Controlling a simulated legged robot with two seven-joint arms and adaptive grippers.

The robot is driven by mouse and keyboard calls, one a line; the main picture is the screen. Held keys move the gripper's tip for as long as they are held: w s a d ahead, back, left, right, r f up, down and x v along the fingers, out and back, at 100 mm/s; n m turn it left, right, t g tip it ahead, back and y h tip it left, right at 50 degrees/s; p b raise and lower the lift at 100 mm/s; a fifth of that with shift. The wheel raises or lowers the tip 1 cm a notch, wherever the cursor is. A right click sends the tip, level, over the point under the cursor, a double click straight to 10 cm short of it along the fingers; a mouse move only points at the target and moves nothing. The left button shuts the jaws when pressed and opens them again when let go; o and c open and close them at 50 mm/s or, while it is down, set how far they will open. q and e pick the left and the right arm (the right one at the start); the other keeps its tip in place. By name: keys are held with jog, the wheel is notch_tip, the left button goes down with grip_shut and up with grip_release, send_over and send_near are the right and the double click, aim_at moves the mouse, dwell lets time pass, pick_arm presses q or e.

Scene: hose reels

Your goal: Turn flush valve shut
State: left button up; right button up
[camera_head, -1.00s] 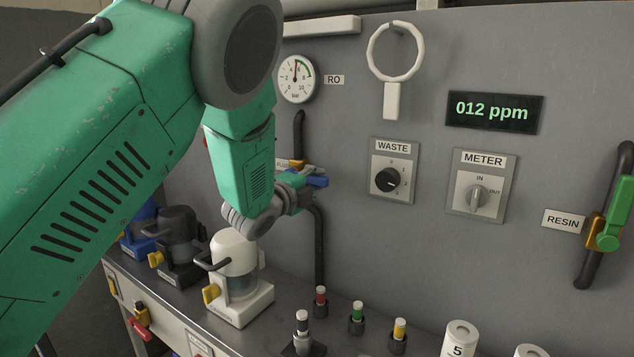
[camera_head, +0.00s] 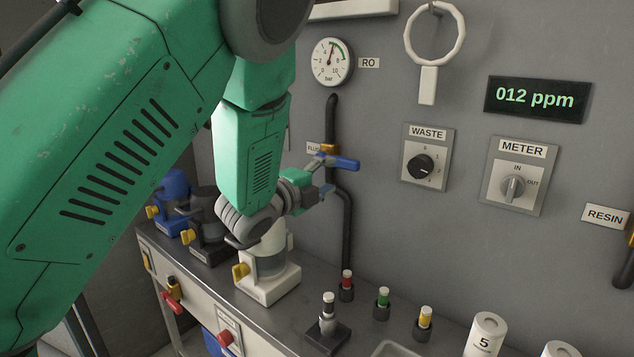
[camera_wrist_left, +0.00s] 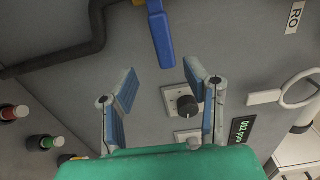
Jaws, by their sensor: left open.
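The flush valve has a brass body (camera_head: 329,149) on a black pipe and a blue lever handle (camera_head: 344,163). The handle points right, roughly crosswise to the upright pipe. The handle also shows at the top of the left wrist view (camera_wrist_left: 162,40). My left gripper (camera_head: 321,178) is open and empty, just below and left of the handle. In the left wrist view its two blue-grey fingers (camera_wrist_left: 160,72) stand wide apart, with the handle beyond their tips and apart from them. The FLUSH label is partly hidden. My right gripper is not in view.
A white-topped filter housing (camera_head: 270,262) stands on the bench below my left gripper, with black and blue ones behind. A WASTE knob (camera_head: 420,167) and METER switch (camera_head: 513,188) are on the panel to the right. Several colour-capped fittings stand on the bench.

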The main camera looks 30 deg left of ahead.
pick_arm(q)
jog(key=s, duration=0.4)
jog(key=shift+a, duration=0.15)
